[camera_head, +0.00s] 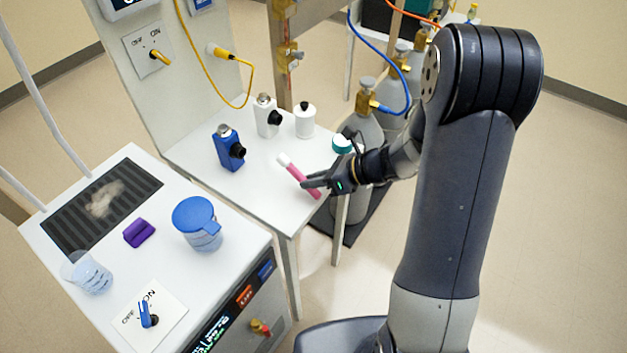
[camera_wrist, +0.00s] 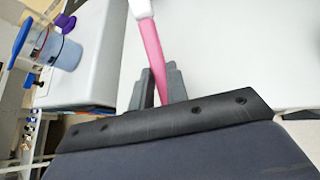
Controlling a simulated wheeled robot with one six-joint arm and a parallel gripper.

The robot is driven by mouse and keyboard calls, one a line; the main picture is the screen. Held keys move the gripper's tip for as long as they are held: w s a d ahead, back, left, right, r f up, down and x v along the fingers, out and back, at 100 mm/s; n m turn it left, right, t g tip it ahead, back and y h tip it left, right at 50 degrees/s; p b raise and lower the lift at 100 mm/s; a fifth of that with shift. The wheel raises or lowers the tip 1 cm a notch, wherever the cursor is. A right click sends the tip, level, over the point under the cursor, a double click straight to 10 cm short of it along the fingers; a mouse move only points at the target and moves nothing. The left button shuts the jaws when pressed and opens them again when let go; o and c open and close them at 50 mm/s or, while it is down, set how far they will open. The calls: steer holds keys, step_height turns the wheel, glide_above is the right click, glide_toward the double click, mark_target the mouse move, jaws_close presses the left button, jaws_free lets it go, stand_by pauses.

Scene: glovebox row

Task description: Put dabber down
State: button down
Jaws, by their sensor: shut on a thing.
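The dabber is a pink stick (camera_head: 302,180) with a white end. My gripper (camera_head: 318,182) is shut on its pink part, over the right part of the white side table (camera_head: 262,190). In the wrist view the dabber (camera_wrist: 151,50) rises from between the two dark fingers of my gripper (camera_wrist: 158,85), its white end at the top edge. In the head view the dabber is tilted, white end to the upper left. I cannot tell whether it touches the table top.
A blue bottle (camera_head: 228,150), a grey-white bottle (camera_head: 267,116) and a white bottle (camera_head: 305,121) stand behind on the table. A teal-capped item (camera_head: 342,144) is close to my wrist. The left bench holds a blue-lidded jug (camera_head: 200,225), a beaker (camera_head: 88,274) and a purple block (camera_head: 139,233). The table's front is clear.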

steer(key=shift+f, duration=0.1)
steer(key=shift+f, duration=0.1)
steer(key=c, duration=1.4)
jaws_free()
steer(key=shift+r, duration=0.3)
steer(key=v, duration=1.2)
steer(key=shift+f, duration=0.15)
